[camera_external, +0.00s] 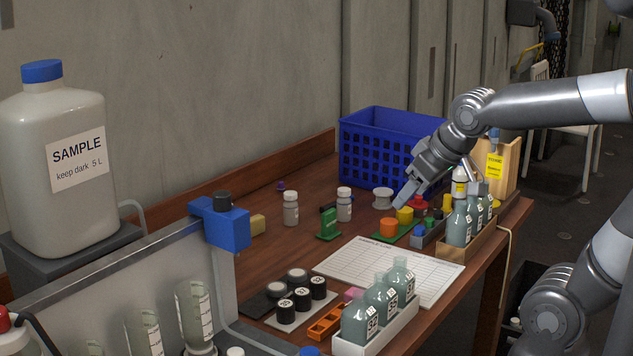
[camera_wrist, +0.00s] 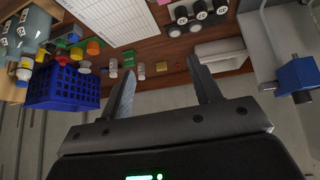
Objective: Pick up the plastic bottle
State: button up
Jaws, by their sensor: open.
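Which bottle the task means is not certain. Two small white bottles with white caps stand upright on the wooden bench: one on the left (camera_external: 291,210) and one on the right (camera_external: 344,206). In the wrist view they show as the left one (camera_wrist: 141,72) and the right one (camera_wrist: 113,69). A large translucent jug labelled SAMPLE (camera_external: 55,190), with a blue cap, stands at far left. My gripper (camera_external: 430,182) is over the bench's far right part, near the blue crate. Its fingers are apart and empty in the wrist view (camera_wrist: 160,68), touching no bottle.
A blue crate (camera_external: 362,152) stands at the back. Labelled grey-green bottles fill a wooden holder (camera_external: 457,254) and a white tray (camera_external: 375,341). Coloured blocks, a white spool (camera_external: 382,198) and black-capped jars (camera_external: 302,298) crowd the bench. A printed sheet (camera_external: 385,268) lies flat mid-bench.

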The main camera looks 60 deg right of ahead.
jog(key=w+d+f+m+t+h, duration=0.1)
jog(key=w+d, duration=0.3)
jog(key=w, duration=0.2)
jog(key=w+d+f+t+h, duration=0.1)
jog(key=w+d, duration=0.3)
jog(key=w, duration=0.2)
jog(key=m+t, duration=0.2)
jog(key=t, duration=0.2)
send_near(345, 190)
jog(key=w+f, duration=0.1)
jog(key=shift+h, duration=0.4)
jog(key=x, duration=0.5)
jog(key=shift+w+a+f, duration=0.1)
jog(key=shift+w+f, duration=0.15)
jog(key=shift+w, duration=0.05)
jog(key=shift+r+x, duration=0.15)
jog(key=shift+x, duration=1.2)
jog(key=shift+r+x, duration=0.15)
jog(key=shift+x, duration=1.2)
jog(key=shift+c, duration=0.5)
jog(key=c, duration=0.9)
jog(key=shift+c, duration=0.2)
